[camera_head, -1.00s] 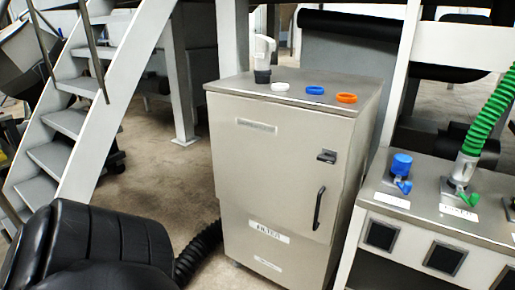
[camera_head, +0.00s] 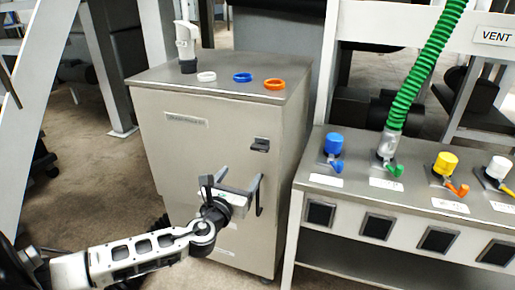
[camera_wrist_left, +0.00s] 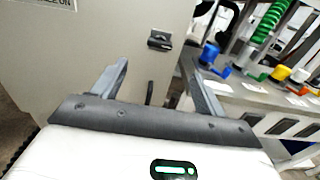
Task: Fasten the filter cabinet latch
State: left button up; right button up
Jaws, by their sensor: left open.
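The filter cabinet (camera_head: 152,125) is a grey metal box with a front door. Its small black latch (camera_head: 260,145) is at the upper right of the door; it also shows in the wrist view (camera_wrist_left: 160,40), up ahead of the fingers. I cannot tell whether it is fastened. A dark door handle (camera_wrist_left: 149,93) is lower down, partly hidden by my gripper. My left gripper (camera_head: 240,178) is open and empty in front of the door, below the latch and apart from it. In the wrist view its fingers (camera_wrist_left: 153,62) are spread wide. My right gripper is not in view.
On the cabinet top are a white ring (camera_head: 207,77), a blue ring (camera_head: 242,77), an orange ring (camera_head: 274,84) and a pale upright item (camera_head: 186,45). A bench (camera_head: 330,195) with coloured valves and a green hose (camera_head: 415,75) stands close on the right.

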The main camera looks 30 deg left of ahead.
aim_at(258, 148)
pick_arm(q)
jog(key=b+x, duration=0.1)
jog(key=x, duration=1.3)
jog(key=shift+w, duration=0.25)
jog(key=c, duration=1)
